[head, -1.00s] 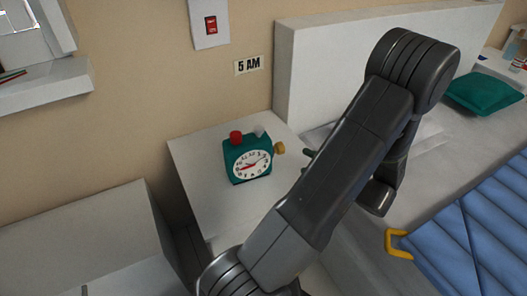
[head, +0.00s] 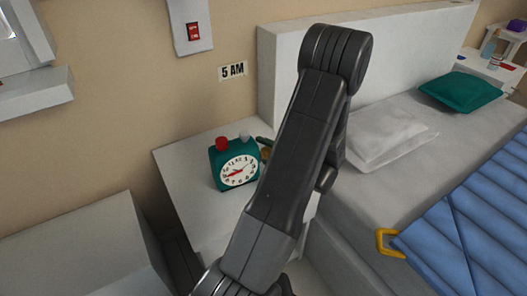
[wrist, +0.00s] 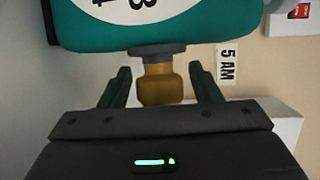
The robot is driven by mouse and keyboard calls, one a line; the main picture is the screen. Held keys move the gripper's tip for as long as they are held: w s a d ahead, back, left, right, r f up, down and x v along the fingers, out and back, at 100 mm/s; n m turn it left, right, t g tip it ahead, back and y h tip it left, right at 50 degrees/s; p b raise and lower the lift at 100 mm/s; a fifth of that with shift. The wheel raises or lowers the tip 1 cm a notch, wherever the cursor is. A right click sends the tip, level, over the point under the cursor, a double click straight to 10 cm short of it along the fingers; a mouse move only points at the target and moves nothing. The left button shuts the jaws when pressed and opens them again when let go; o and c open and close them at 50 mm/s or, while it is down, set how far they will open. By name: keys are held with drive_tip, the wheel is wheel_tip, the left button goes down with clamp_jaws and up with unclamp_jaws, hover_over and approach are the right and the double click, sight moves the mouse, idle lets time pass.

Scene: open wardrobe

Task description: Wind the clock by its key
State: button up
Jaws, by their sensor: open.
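The teal clock (head: 220,180) with a white face and a red button on top stands on the white bedside table (head: 178,200). In the wrist view the clock body (wrist: 190,38) fills the top, with its face partly cut off. Its brass key (wrist: 158,85) sticks out of the side on a grey collar. My gripper (wrist: 164,82) is open, with one dark green finger on each side of the key and a gap to each. In the head view my arm covers most of the gripper, and the key shows only in part beside a fingertip.
A "5 AM" sign (head: 233,71) and a red switch (head: 193,32) are on the wall behind. The bed's headboard (head: 285,75) stands right of the table, with white (head: 390,138) and green (head: 462,91) pillows. A white cabinet (head: 80,240) stands at left.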

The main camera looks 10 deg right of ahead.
drive_tip(key=shift+w+a, duration=0.1)
drive_tip(key=shift+w, duration=0.05)
drive_tip(key=shift+c, duration=0.3)
drive_tip(key=c, duration=0.9)
drive_tip(key=shift+p, duration=0.3)
